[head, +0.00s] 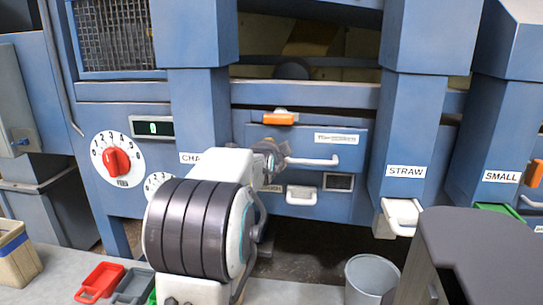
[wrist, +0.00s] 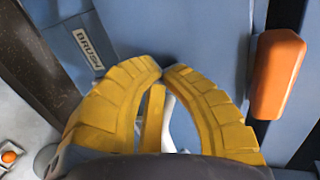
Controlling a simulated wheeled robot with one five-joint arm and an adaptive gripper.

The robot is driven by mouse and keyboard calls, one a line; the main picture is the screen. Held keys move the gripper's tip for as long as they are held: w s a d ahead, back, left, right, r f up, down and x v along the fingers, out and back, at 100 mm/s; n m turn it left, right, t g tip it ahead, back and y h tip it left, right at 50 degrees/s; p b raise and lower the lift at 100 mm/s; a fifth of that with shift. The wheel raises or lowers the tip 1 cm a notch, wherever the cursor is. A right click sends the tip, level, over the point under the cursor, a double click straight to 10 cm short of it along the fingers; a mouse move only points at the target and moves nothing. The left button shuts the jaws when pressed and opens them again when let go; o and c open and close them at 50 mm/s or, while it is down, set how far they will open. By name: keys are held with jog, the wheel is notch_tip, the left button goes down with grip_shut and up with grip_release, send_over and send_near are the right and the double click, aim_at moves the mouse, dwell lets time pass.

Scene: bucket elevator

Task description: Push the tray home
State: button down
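The tray appears as a blue drawer front (head: 303,139) in the middle of the machine, with a pale label and a white bar handle (head: 318,161). It seems to stand somewhat forward of the panel; how far is hard to tell. My gripper (head: 284,158) is at the left end of this handle, partly hidden by my arm. In the wrist view its yellow fingers (wrist: 163,72) curve together, tips nearly touching. A white piece shows behind the gap between them; I cannot tell whether they grip it. An orange latch (head: 281,118) sits above the drawer and shows in the wrist view (wrist: 278,75).
A lower white handle (head: 302,196) is below the drawer. The STRAW chute (head: 405,150) and SMALL chute (head: 500,150) stand to the right. A grey bucket (head: 370,277) is on the floor. A red dial (head: 117,161) and small coloured trays (head: 100,281) are at left.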

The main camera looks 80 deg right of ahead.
jog(key=d, duration=0.4)
jog(key=shift+w+d+r+p, duration=0.1)
jog(key=shift+d+r+p, duration=0.1)
jog(key=shift+p, duration=0.2)
